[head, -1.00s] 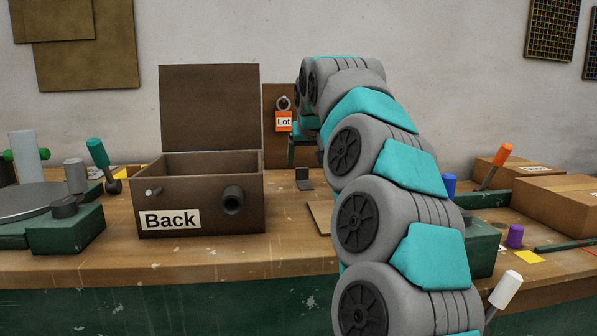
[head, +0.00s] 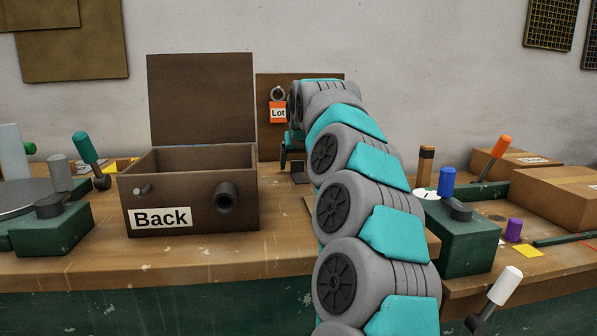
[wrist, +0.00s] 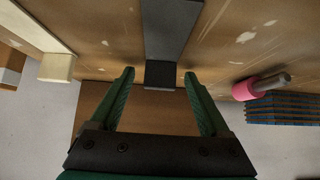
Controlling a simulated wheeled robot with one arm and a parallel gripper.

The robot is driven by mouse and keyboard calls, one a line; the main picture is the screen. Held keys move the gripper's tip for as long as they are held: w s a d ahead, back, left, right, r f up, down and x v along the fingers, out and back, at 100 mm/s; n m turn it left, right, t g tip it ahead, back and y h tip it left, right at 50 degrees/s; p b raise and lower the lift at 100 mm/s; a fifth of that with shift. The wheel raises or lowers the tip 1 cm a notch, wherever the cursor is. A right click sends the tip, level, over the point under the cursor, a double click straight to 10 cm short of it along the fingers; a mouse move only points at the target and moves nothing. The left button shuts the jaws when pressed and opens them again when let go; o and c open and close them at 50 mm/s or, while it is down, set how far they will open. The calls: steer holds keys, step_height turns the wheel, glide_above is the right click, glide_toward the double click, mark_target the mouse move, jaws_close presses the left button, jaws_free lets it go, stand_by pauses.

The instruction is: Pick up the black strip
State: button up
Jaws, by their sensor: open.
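A dark grey-black strip-like piece (wrist: 168,35) stands out in the wrist view, running from the top edge down to a darker end between my fingertips. I take it for the black strip. In the head view a small dark piece (head: 300,173) on the bench, partly hidden by my gripper, seems to be the same thing. My gripper (wrist: 160,74) is open, with one green finger on each side of the dark end. No contact shows. In the head view my gripper (head: 291,160) points down just left of that piece; its height above the bench is hard to tell.
An open brown box labelled Back (head: 190,218) stands left of my arm. A board with an orange Lot tag (head: 278,113) stands behind. A pink-ended cylinder (wrist: 252,89) and a blue stack (wrist: 280,108) lie right in the wrist view. A green block (head: 465,235) stands right.

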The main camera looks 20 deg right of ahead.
steer(key=shift+c, duration=0.3)
jaws_close()
stand_by(0.3)
